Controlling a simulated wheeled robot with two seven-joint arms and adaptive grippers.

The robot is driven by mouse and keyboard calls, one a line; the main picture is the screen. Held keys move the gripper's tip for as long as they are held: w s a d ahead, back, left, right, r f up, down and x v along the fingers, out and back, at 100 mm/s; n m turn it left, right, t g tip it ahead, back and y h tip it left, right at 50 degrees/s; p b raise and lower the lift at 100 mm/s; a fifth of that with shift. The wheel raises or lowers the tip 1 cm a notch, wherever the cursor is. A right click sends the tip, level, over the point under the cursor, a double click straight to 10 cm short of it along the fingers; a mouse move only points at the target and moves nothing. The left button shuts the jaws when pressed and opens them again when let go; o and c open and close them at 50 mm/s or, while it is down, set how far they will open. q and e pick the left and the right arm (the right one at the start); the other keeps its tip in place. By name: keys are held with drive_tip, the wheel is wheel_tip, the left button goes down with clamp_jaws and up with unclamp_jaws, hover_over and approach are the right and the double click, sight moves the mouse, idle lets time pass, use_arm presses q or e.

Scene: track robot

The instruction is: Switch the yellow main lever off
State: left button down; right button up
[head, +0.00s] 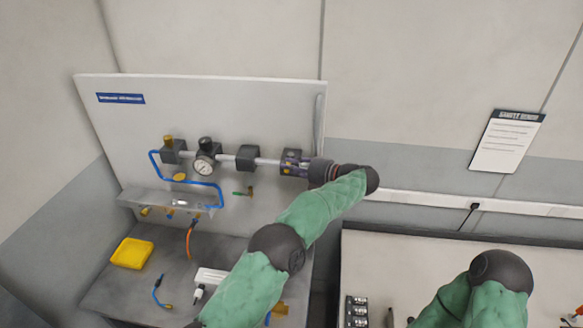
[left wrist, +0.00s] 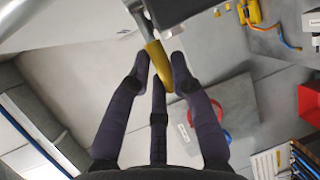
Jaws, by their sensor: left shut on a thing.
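The yellow main lever (left wrist: 158,66) shows in the left wrist view, its tip between the dark fingers of my left gripper (left wrist: 163,68). Its upper end joins a grey metal part at the top of that view. My left gripper also shows in the head view (head: 294,162), at the right end of the pipe row on the panel. It is shut on the lever. The lever itself is hidden behind the gripper in the head view. My right arm shows at the lower right of the head view, but its gripper is out of frame.
A white panel (head: 225,110) carries a pipe with a round gauge (head: 204,161), dark blocks and a blue hose (head: 153,166). A yellow box (head: 132,253) and loose hoses lie on the grey bench below. A second bench (head: 400,262) stands to the right.

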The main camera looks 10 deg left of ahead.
use_arm(q)
drive_tip(key=shift+f, duration=0.15)
drive_tip(key=c, duration=1.1)
unclamp_jaws()
drive_tip(key=shift+d, duration=0.1)
drive_tip(key=v, duration=1.2)
